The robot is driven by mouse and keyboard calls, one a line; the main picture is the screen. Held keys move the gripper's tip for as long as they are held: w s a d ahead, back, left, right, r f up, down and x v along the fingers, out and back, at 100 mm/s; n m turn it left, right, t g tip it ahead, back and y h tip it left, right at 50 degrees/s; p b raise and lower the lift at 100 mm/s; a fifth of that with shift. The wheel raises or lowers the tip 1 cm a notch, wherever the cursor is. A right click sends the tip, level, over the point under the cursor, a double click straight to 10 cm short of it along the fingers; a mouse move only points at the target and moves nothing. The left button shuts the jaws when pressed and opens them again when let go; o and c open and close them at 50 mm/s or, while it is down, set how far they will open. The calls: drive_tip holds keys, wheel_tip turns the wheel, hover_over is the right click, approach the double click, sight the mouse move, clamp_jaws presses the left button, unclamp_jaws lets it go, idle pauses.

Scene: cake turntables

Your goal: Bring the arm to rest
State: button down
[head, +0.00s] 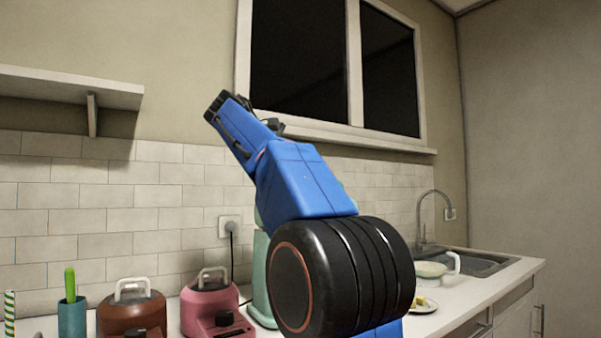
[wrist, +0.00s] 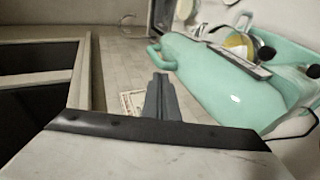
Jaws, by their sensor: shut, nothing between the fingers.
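My gripper (wrist: 161,80) shows in the wrist view with its dark fingers together and nothing between them. It is apart from the counter and its things. In the head view my blue arm is raised in front of the tiled wall and window, with a large black joint close to the camera. I cannot make out the fingers in the head view.
A teal appliance (head: 261,275) stands behind my arm, partly hidden; it also shows in the wrist view (wrist: 215,85). A pink appliance (head: 211,300) and a brown one (head: 131,312) stand left. A bowl (head: 430,271) and sink (head: 488,264) are right. A shelf (head: 70,84) juts out upper left.

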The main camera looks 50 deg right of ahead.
drive_tip(key=v, duration=0.6)
drive_tip(key=shift+a+r, duration=0.2)
drive_tip(key=shift+r, duration=0.25)
drive_tip(key=shift+d, duration=0.1)
